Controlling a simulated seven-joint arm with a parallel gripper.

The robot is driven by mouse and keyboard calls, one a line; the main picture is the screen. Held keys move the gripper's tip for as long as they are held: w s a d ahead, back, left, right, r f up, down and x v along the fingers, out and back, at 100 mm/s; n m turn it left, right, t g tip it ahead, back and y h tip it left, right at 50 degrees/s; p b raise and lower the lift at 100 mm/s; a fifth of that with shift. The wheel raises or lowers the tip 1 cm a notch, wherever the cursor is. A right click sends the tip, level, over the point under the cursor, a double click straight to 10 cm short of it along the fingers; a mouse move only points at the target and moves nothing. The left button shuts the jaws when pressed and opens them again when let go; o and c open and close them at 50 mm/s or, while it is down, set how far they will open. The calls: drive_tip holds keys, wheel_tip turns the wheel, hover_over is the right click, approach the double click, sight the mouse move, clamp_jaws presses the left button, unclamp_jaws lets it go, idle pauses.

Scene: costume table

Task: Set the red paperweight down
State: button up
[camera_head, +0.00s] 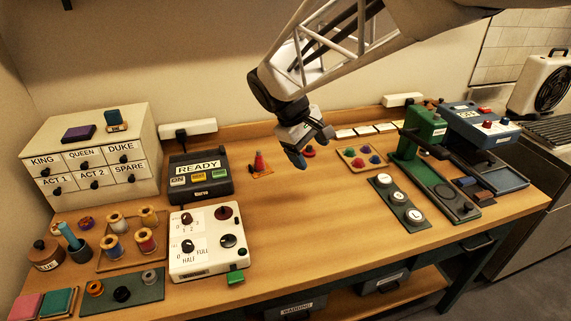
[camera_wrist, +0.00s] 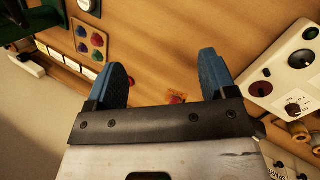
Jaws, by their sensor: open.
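My gripper (camera_head: 313,149) hangs over the back middle of the table in the head view, its blue fingers apart. In the wrist view my gripper (camera_wrist: 162,64) has nothing between its fingers. A small round red object (camera_head: 309,152) with a dark top shows just beside the fingers in the head view, partly hidden by them. A red cone-like object (camera_head: 260,161) stands on an orange-tan pad left of the gripper. I cannot tell which of the two is the paperweight. In the wrist view a small orange-red patch (camera_wrist: 178,98) shows beyond the palm edge, mostly hidden.
A READY box (camera_head: 199,178) and a white control box (camera_head: 207,242) stand to the left. A tray of coloured knobs (camera_head: 347,166) lies right of the gripper, with a green press (camera_head: 420,130) beyond it. The table's front middle is clear.

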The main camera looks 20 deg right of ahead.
drive_tip(key=s+a+m+t+y, duration=0.3)
drive_tip(key=s+a+m+y, duration=0.1)
drive_tip(key=s, duration=1.6)
drive_tip(key=shift+a+f+m+y, duration=0.2)
drive_tip(key=shift+m+y, duration=0.1)
drive_tip(key=shift+m, duration=0.6)
